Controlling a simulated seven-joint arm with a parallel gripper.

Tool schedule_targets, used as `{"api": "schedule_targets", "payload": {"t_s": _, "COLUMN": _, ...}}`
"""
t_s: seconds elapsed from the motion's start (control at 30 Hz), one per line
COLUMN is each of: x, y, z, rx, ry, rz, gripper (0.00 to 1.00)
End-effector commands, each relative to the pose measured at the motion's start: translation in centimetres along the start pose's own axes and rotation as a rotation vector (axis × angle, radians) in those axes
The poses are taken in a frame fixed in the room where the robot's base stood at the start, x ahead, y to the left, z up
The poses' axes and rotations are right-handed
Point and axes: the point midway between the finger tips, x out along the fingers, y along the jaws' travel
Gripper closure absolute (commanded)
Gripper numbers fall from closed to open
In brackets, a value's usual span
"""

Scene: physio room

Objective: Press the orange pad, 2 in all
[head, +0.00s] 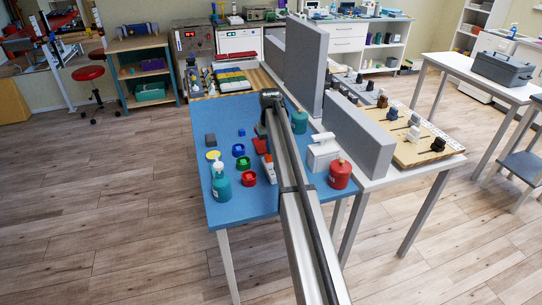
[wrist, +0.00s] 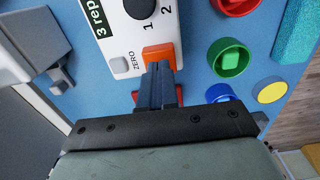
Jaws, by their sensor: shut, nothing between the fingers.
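The orange pad (wrist: 158,56) sits at the end of a white counter device (wrist: 130,28) that lies on the blue table. The device has a dark green label reading "3 rep", a black knob by the marks 1 and 2, and a grey button (wrist: 120,65) marked ZERO. My gripper (wrist: 160,68) is shut and empty. In the wrist view its fingertips overlap the near edge of the pad; I cannot tell whether they touch it. In the head view the white device (head: 267,172) shows beside my arm, partly hidden by it.
Green (wrist: 229,58) and blue (wrist: 222,93) rings and a yellow disc (wrist: 270,91) lie right of the device in the wrist view. The head view shows a teal bottle (head: 221,186), a red bottle (head: 340,175), a white box (head: 322,153) and a tall grey panel (head: 305,60).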

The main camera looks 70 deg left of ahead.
Motion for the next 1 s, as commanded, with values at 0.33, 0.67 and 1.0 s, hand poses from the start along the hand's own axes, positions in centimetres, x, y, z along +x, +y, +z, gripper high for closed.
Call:
{"api": "schedule_targets", "payload": {"t_s": 0.33, "x": 1.2, "y": 0.0, "z": 0.0, "rx": 0.000, "ry": 0.000, "rz": 0.000, "gripper": 1.00}}
{"api": "schedule_targets", "payload": {"t_s": 0.67, "x": 2.1, "y": 0.0, "z": 0.0, "rx": 0.000, "ry": -0.001, "rz": 0.000, "gripper": 1.00}}
{"api": "schedule_targets", "payload": {"t_s": 1.0, "x": 1.7, "y": 0.0, "z": 0.1, "rx": 0.000, "ry": -0.002, "rz": 0.000, "gripper": 1.00}}
